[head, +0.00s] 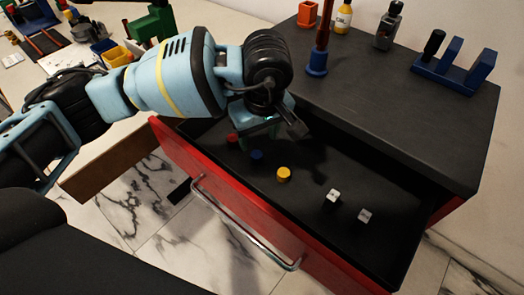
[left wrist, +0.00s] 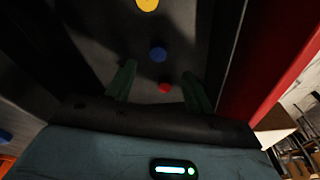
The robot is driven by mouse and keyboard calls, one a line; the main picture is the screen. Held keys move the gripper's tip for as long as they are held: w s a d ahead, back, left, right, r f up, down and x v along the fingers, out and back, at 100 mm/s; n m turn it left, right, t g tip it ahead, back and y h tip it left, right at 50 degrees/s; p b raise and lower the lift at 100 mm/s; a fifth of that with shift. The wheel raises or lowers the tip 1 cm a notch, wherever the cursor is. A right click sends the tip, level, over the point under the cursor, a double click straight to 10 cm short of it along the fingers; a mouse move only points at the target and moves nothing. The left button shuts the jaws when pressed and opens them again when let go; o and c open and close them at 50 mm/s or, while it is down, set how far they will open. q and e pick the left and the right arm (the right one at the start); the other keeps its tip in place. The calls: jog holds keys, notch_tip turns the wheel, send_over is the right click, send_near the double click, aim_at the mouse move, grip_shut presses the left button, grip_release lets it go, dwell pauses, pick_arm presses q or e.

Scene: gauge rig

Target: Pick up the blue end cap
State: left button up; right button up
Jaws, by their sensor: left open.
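The blue end cap (head: 257,155) is a small round piece lying on the black floor of the open drawer, between a red cap (head: 233,137) and a yellow cap (head: 284,174). In the left wrist view the blue end cap (left wrist: 158,54) shows just beyond the fingertips, with the red cap (left wrist: 165,87) between the fingers in the picture. My left gripper (head: 262,134) is over the drawer near these caps, pointing down; in the left wrist view its green fingers (left wrist: 158,84) are apart and hold nothing. My right gripper is not in view.
Two silver-topped pieces (head: 333,196) (head: 364,215) lie farther right in the drawer. The red drawer front (head: 215,205) has a metal handle (head: 245,228). The dark cabinet top (head: 390,115) beside the drawer holds a blue stand (head: 455,65) and a bottle (head: 343,18).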

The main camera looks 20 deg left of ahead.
aim_at(256, 154)
pick_arm(q)
jog(key=shift+s+a+f, duration=0.1)
jog(key=shift+s+f, duration=0.05)
jog(key=shift+f, duration=0.7)
jog(key=shift+w+a+f, duration=0.15)
jog(key=shift+w+f, duration=0.1)
jog(key=shift+f, duration=0.7)
jog(key=shift+w+a+f, duration=0.1)
jog(key=shift+w+f, duration=0.1)
jog(key=shift+f, duration=0.75)
jog(key=shift+w+a+f, duration=0.15)
jog(key=shift+w+f, duration=0.1)
jog(key=shift+f, duration=0.7)
jog(key=c, duration=1)
